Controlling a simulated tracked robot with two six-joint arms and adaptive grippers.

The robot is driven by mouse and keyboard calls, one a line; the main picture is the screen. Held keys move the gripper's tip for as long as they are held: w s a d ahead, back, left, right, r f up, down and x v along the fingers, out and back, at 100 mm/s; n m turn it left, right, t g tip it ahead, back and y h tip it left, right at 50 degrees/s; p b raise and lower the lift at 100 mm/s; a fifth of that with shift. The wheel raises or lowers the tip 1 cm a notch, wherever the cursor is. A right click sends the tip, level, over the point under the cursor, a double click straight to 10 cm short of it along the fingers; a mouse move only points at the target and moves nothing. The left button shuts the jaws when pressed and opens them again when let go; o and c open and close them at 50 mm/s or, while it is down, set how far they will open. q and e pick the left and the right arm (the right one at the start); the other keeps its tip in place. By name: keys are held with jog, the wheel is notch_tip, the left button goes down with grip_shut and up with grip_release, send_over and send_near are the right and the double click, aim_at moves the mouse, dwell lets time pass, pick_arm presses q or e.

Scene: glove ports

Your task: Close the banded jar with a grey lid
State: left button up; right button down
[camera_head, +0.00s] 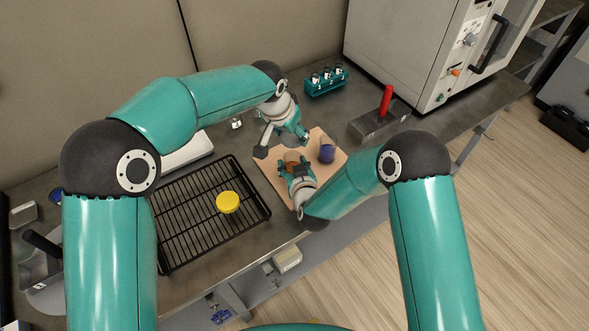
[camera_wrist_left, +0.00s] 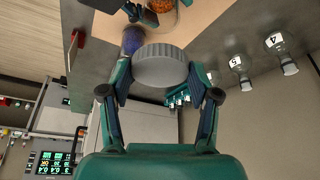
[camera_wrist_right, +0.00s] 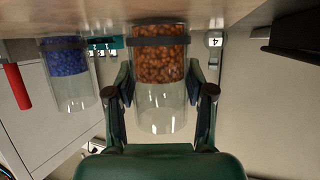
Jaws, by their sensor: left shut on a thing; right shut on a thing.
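My left gripper (camera_wrist_left: 160,88) is shut on a grey ribbed lid (camera_wrist_left: 160,66), held flat across its fingers. In the head view my left gripper (camera_head: 284,142) is above the tan board (camera_head: 317,138). My right gripper (camera_wrist_right: 161,88) is shut on a clear jar (camera_wrist_right: 159,108) with orange-brown pieces and a dark band near its base. The jar's mouth is open, with no lid on it. In the head view my right gripper (camera_head: 295,169) is at the board and largely hides this jar. A second jar with blue contents (camera_wrist_right: 68,72) stands beside it, also with a dark band.
A yellow lid (camera_head: 228,202) lies on the black wire rack (camera_head: 180,232). A teal vial holder (camera_head: 326,82) and a metal block with a red handle (camera_head: 378,120) stand behind the board. A large white cabinet (camera_head: 405,50) bounds the back right. Numbered flasks (camera_wrist_left: 286,66) stand nearby.

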pick_arm(q)
send_near(291, 155)
jog(key=shift+d+f, duration=1)
jog(key=shift+f, duration=0.3)
jog(key=shift+f, duration=0.85)
jog(key=shift+f, duration=0.6)
jog(key=o, duration=0.7)
jog(key=shift+o, duration=0.2)
jog(key=shift+r, duration=2.3)
